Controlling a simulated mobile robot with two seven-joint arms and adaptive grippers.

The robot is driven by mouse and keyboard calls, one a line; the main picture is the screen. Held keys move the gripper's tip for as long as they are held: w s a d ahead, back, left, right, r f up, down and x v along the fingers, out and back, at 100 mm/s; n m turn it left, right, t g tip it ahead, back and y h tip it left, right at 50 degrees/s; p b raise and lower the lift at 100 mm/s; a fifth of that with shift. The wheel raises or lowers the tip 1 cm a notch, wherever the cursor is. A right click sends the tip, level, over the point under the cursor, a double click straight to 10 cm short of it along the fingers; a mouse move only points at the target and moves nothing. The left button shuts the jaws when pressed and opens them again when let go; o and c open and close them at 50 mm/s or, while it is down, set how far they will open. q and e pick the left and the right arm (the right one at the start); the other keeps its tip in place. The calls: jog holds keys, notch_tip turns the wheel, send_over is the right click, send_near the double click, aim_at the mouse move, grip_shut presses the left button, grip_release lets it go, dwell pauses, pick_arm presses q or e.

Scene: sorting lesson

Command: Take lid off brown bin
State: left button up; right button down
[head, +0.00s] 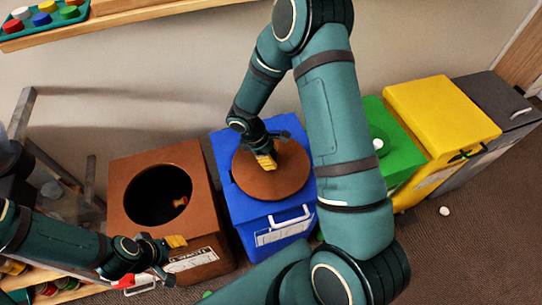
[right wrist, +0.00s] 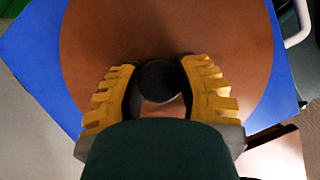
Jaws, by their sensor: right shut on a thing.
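The brown bin (head: 200,165) stands left of centre with its round top hole uncovered. A small red and yellow thing (head: 180,202) shows inside the dark opening. The round brown lid (head: 285,182) is over the top of the blue bin (head: 226,150); I cannot tell whether it rests there or hangs just above. My right gripper (head: 266,160) is shut on the lid's dark round knob, with a yellow finger on each side in the right wrist view (right wrist: 160,82). My left gripper (head: 172,260) is by the brown bin's front edge; its finger opening is unclear.
A green bin (head: 402,150), a yellow bin (head: 440,105) and a grey bin (head: 490,95) stand to the right. A small white thing (head: 444,211) lies on the carpet. A wooden shelf (head: 120,12) with a tray of coloured pieces is at upper left.

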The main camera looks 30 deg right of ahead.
grip_release()
dwell(0.3)
jog(key=shift+r, duration=0.1)
jog(key=shift+r+p, duration=2.55)
jog(key=shift+r, duration=0.9)
